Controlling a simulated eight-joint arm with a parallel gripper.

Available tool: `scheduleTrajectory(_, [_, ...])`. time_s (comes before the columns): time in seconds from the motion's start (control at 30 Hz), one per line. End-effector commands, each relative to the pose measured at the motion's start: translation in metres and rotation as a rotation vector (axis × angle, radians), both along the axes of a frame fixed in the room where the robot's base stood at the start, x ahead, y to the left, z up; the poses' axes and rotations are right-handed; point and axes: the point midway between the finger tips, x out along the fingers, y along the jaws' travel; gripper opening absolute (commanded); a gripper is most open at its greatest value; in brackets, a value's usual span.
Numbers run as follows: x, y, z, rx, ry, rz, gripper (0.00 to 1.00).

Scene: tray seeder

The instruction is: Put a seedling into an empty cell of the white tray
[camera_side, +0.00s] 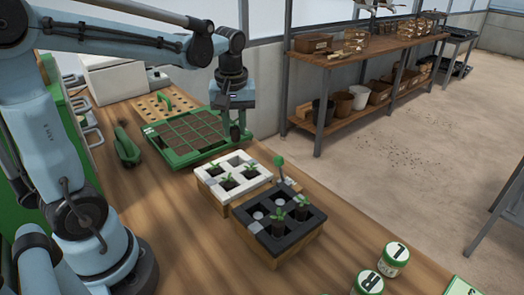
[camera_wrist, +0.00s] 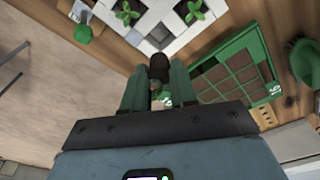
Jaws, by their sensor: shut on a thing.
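My gripper (camera_side: 236,133) hangs over the right edge of the green tray, behind the white tray. In the wrist view its green fingers (camera_wrist: 159,88) are shut on a dark soil plug (camera_wrist: 159,66) with some green near it; I take it for a seedling, but its leaves are mostly hidden. The white tray (camera_side: 209,198) stands on the bench in front of the gripper, apart from it. Several green seedlings (camera_side: 228,180) sit in its cells, and at least one dark cell at its back looks empty. It also shows at the top of the wrist view (camera_wrist: 178,38).
A black tray (camera_side: 262,243) with seedlings stands in front of the white one. A green-knobbed item (camera_side: 279,161) stands beside them. The green tray (camera_side: 180,160) of brown cells lies behind. Bench space at left front is clear.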

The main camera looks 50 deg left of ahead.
Motion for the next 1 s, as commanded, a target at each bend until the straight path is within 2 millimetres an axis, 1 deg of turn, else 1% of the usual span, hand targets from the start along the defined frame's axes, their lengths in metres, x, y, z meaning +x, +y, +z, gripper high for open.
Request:
scheduleTrajectory(0.1, [0.000,0.005,-0.003,0.000,0.000,0.011,0.00])
scheduleTrajectory(0.27, [0.001,0.005,-0.011,0.000,0.000,0.010,0.00])
scheduleTrajectory(1.0, [0.001,0.004,-0.064,0.000,0.000,0.009,0.00])
